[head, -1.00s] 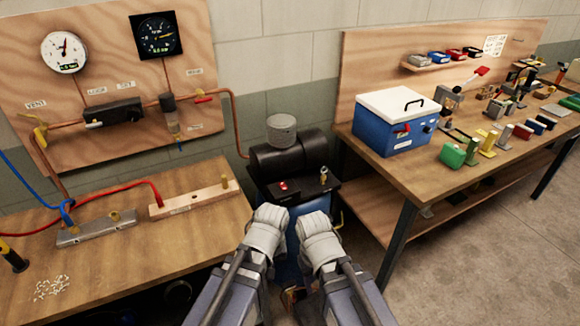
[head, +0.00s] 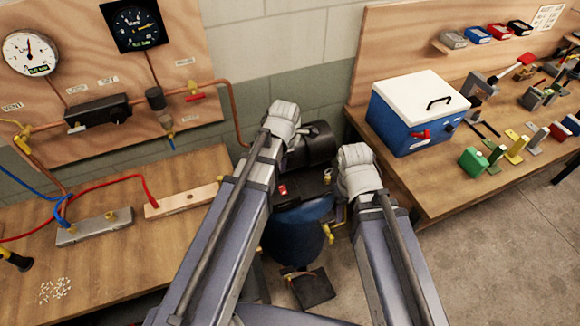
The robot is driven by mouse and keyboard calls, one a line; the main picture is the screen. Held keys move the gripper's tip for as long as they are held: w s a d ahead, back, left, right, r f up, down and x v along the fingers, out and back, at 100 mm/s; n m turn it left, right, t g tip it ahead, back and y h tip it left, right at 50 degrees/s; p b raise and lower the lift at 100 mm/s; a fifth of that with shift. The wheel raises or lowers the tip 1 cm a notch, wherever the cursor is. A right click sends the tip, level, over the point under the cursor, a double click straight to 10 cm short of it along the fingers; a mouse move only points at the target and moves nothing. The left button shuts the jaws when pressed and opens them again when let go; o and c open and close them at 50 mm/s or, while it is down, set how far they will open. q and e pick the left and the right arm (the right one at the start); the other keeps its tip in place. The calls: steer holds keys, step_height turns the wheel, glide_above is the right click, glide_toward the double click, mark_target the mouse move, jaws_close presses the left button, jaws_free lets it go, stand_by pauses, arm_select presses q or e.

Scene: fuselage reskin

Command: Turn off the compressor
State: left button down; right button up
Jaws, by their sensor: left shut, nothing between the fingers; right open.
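The compressor stands in the gap between the two benches, with a black motor (head: 318,143) on top and a blue tank (head: 296,238) below. A small red switch (head: 282,190) sits on its dark top panel, and a small brass fitting (head: 327,177) is to the right of it. My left gripper (head: 284,110) is shut and empty, reaching in front of the motor's left part and beyond the switch in the picture. My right gripper (head: 354,156) is open and empty, to the right of the motor and panel. The grippers' fingertips are mostly hidden by their own wrists.
The left bench has a panel with gauges (head: 30,54), a copper pipe (head: 232,105) and a red-handled valve (head: 195,97). The right bench holds a blue box with a white lid (head: 420,100) and several tools. A black pedal-like plate (head: 309,287) lies on the floor.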

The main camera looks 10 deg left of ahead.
mark_target(282, 187)
arm_select(q)
steer(key=shift+w+r+n, duration=0.25)
steer(key=shift+w+n, duration=0.05)
steer(key=shift+w, duration=0.15)
steer(key=shift+f, duration=0.1)
steer(key=f+b, duration=0.4)
steer(key=w+f+b, duration=0.1)
steer(key=f+b, duration=0.4)
steer(key=a+f+b, duration=0.1)
steer(key=f+b, duration=0.3)
steer(key=b, duration=0.1)
steer(key=shift+w+f, duration=0.2)
steer(key=shift+f, duration=0.2)
